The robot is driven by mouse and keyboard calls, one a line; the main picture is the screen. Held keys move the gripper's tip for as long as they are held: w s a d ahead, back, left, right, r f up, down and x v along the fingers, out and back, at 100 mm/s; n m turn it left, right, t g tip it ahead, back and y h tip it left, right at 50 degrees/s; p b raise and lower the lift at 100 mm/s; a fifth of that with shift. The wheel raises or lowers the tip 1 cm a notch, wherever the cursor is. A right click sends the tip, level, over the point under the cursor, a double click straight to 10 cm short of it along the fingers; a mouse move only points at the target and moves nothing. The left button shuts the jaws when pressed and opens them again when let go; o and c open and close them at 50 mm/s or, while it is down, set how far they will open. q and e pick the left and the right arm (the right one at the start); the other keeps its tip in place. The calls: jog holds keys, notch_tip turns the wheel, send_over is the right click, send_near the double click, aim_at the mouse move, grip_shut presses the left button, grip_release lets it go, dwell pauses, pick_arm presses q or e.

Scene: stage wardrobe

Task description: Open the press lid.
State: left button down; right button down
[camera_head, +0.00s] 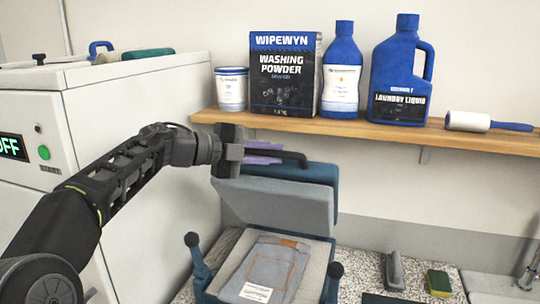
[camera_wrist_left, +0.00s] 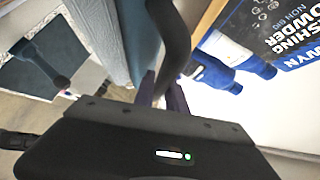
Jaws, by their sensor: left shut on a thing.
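The press has a blue base (camera_head: 328,284) with a pale padded bed. Its lid (camera_head: 272,203), with a grey pad and blue top, stands raised, tilted up at the back of the base. Folded blue-grey jeans (camera_head: 268,270) with a white label lie on the bed. My left gripper (camera_head: 264,152), with purple fingers, is shut on the black lid handle (camera_head: 294,157) at the top of the lid. The handle also shows in the left wrist view (camera_wrist_left: 172,40), running between the fingers. My right gripper is in neither view.
A wooden shelf (camera_head: 370,130) behind the press holds a tub, a washing powder box (camera_head: 284,75), two blue bottles and a lint roller (camera_head: 470,122). A white machine (camera_head: 140,120) stands left. A brush (camera_head: 394,268) and sponge (camera_head: 438,282) lie right.

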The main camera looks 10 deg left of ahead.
pick_arm(q)
jog(key=c, duration=1.4)
grip_release()
jog(key=shift+o, duration=0.2)
jog(key=b+v, duration=0.1)
jog(key=v, duration=0.5)
jog(key=shift+s+a+b, duration=0.25)
jog(key=shift+b, duration=0.05)
jog(key=shift+s+a+r, duration=0.25)
jog(key=shift+s+a, duration=0.15)
jog(key=shift+a, duration=0.05)
